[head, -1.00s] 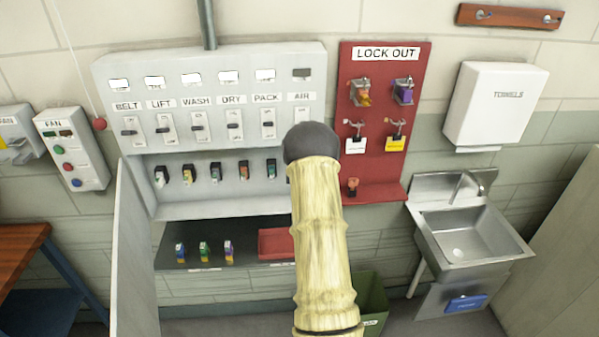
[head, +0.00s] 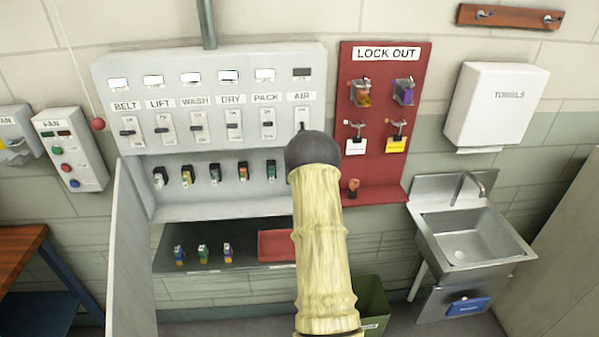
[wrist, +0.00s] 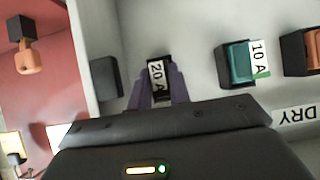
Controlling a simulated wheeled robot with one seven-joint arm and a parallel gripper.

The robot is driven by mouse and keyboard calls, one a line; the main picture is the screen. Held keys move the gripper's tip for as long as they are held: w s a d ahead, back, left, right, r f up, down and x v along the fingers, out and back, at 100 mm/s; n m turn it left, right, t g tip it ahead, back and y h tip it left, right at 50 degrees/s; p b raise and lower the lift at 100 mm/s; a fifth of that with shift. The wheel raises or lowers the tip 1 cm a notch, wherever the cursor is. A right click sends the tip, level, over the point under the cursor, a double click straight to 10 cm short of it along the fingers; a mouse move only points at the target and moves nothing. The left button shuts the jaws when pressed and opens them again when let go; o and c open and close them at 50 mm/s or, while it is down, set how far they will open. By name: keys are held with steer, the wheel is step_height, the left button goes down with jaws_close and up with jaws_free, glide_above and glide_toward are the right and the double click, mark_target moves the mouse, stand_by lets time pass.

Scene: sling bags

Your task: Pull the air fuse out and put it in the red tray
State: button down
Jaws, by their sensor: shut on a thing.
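In the wrist view my gripper (wrist: 160,92) has its two dark fingers shut on the air fuse (wrist: 156,74), which has a white "20 A" label. Dark housing shows around the fuse; I cannot tell how deep it sits in its socket. In the head view my arm hides the fuse and fingers below the AIR switch (head: 302,122). The window above AIR is dark, while the others are bright. The red tray (head: 277,246) lies on the dark shelf below, partly hidden by my arm.
A teal 10 A fuse (wrist: 238,62) sits beside my gripper. A dark block (wrist: 105,78) is close on its other side. Several small loose fuses (head: 203,254) stand on the shelf, left of the tray. The red lock-out board (head: 374,170) hangs right of the panel.

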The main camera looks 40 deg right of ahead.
steer(key=shift+s+a+f, duration=0.1)
steer(key=shift+s, duration=0.1)
steer(key=shift+s+a+b, duration=0.4)
steer(key=shift+s+a, duration=0.1)
steer(key=shift+s, duration=0.25)
steer(key=shift+s+a+b, duration=0.45)
steer(key=shift+s, duration=0.35)
steer(key=shift+s+a+b, duration=0.4)
steer(key=shift+s+a, duration=0.1)
steer(key=shift+s, duration=0.25)
steer(key=shift+s, duration=0.1)
steer(key=s+a+b, duration=0.1)
steer(key=s+a, duration=0.1)
steer(key=s, duration=0.1)
steer(key=shift+s+b, duration=0.15)
steer(key=shift+b, duration=0.25)
